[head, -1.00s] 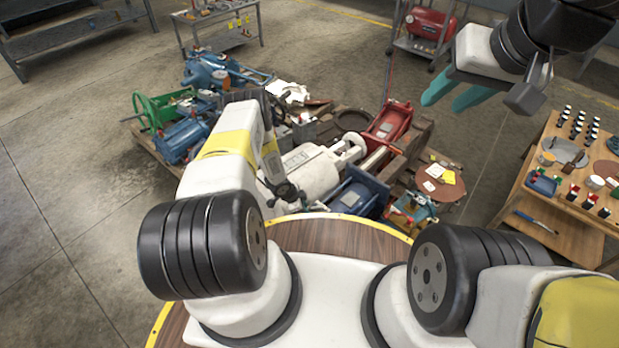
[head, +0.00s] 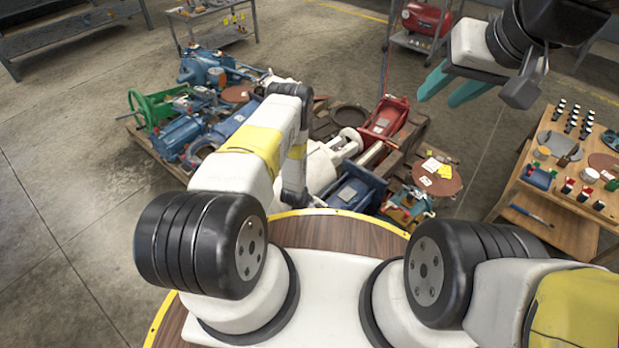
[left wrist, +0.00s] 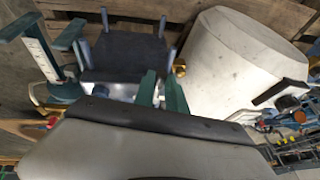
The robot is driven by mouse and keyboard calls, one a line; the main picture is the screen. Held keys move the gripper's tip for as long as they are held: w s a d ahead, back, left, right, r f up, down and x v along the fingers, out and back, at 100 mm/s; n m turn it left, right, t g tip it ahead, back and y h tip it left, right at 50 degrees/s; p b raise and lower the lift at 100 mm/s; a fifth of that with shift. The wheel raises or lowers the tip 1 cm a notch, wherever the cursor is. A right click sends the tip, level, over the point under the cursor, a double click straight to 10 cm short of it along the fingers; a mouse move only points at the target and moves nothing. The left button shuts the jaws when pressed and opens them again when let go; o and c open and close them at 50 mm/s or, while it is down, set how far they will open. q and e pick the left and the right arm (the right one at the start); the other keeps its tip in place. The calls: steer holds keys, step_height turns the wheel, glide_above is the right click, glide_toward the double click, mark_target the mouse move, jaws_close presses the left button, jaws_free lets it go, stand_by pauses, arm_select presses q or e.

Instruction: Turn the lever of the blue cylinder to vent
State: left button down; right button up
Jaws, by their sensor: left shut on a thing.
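A blue cylinder (head: 355,192) with a dark square end lies at the front of the pallet in the head view. A dark blue block with corner posts (left wrist: 125,55), which looks like this cylinder, shows in the left wrist view. My left gripper (left wrist: 162,88) has its teal fingers close together at the near edge of that block. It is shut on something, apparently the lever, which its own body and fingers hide. In the head view the left gripper is hidden beyond my arm. My right gripper (head: 437,99) is open and empty, raised at the upper right.
A large white cylinder (left wrist: 235,60) stands close right of the left gripper. A red machine part (head: 385,118), a green wheel (head: 145,108) and other blue parts crowd the pallet. A wooden table (head: 560,215) with small items stands at right. Concrete floor lies clear at left.

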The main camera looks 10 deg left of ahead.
arm_select(q)
steer(key=shift+d, duration=0.15)
stand_by(0.3)
steer(key=c, duration=1.4)
jaws_free()
steer(key=shift+o, duration=0.2)
steer(key=v, duration=0.7)
steer(key=shift+s+r, duration=0.25)
steer(key=shift+r, duration=0.1)
steer(key=shift+w, duration=0.1)
